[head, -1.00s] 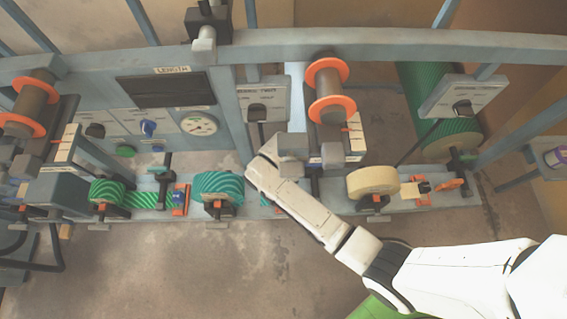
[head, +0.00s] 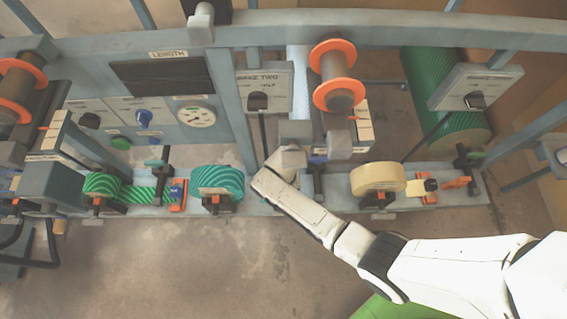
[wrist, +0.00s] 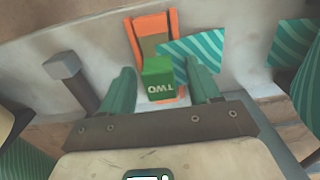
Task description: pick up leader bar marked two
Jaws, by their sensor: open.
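The leader bar (wrist: 158,80) is a green block marked "TWO" (upside down in the wrist view). It lies between my gripper's fingers, with an orange holder (wrist: 153,32) behind and beneath it. My gripper (wrist: 162,88) is open, with a green finger on each side of the bar. A gap shows at the left finger; the right finger is close, and I cannot tell whether it touches. In the head view my gripper (head: 284,163) is over the bench near the teal striped roll (head: 217,183); the bar is hidden there.
Teal striped tape (wrist: 190,52) runs beside the bar in the wrist view. A grey post (wrist: 75,82) stands left of the fingers. In the head view a cream roll (head: 377,177) is to the right, and an orange-flanged reel (head: 338,95) is above.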

